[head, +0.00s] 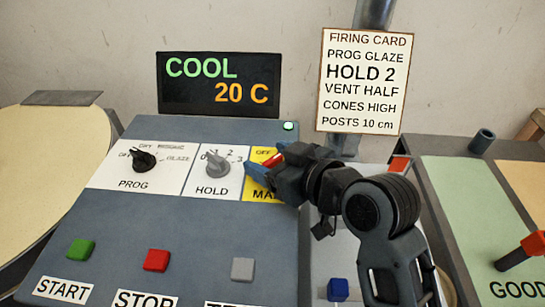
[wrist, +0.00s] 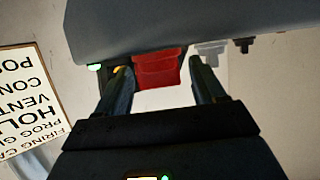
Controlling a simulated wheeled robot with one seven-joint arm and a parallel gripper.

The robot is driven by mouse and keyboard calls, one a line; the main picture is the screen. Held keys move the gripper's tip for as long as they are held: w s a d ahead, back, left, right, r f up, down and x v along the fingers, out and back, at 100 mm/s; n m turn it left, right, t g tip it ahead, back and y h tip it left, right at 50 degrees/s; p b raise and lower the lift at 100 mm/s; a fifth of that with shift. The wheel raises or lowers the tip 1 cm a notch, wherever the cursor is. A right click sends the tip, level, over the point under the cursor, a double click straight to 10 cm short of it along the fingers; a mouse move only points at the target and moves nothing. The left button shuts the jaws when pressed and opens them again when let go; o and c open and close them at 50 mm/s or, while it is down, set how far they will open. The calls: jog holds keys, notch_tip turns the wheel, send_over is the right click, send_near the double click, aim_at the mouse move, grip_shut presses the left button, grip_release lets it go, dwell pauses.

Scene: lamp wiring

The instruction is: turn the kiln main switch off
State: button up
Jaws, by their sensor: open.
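The kiln main switch is on a yellow plate (head: 264,154) at the right end of the control panel, with "OFF" at its top and a partly covered label starting "MA". Its red handle (head: 273,160) shows just beside my fingers. My gripper (head: 262,168) is in front of the plate and hides much of it. In the wrist view the red handle (wrist: 156,70) lies between the two open fingers of my gripper (wrist: 162,80). I cannot tell whether a finger touches it. The handle's exact setting is hidden.
The PROG knob (head: 143,160) and HOLD knob (head: 216,164) are left of the switch. Below are green (head: 81,249), red (head: 156,260) and grey (head: 243,268) buttons. A display (head: 219,84) reads COOL 20 C. A green lamp (head: 289,126) is lit. A firing card (head: 363,80) hangs behind.

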jog(key=shift+c, duration=0.2)
jog(key=c, duration=0.9)
jog(key=n+g+y+b, duration=0.1)
jog(key=n+g, duration=0.1)
jog(key=n+g+y+b, duration=0.1)
jog(key=n+y, duration=0.1)
jog(key=shift+w+d+f+g, duration=0.1)
jog(key=shift+w+f+g, duration=0.05)
jog(key=shift+g, duration=0.25)
jog(key=n+g+y+b, duration=0.1)
jog(key=n+g+b, duration=0.2)
jog(key=n+g, duration=0.2)
jog(key=shift+g+b, duration=0.4)
jog(key=shift+g, duration=0.2)
jog(key=n+g+b, duration=0.2)
jog(key=n+g, duration=0.3)
jog(key=shift+h, duration=0.4)
jog(key=shift+n+g+h, duration=1.2)
jog(key=shift+n+g, duration=0.8)
jog(key=shift+g, duration=0.1)
jog(key=shift+s+a, duration=0.2)
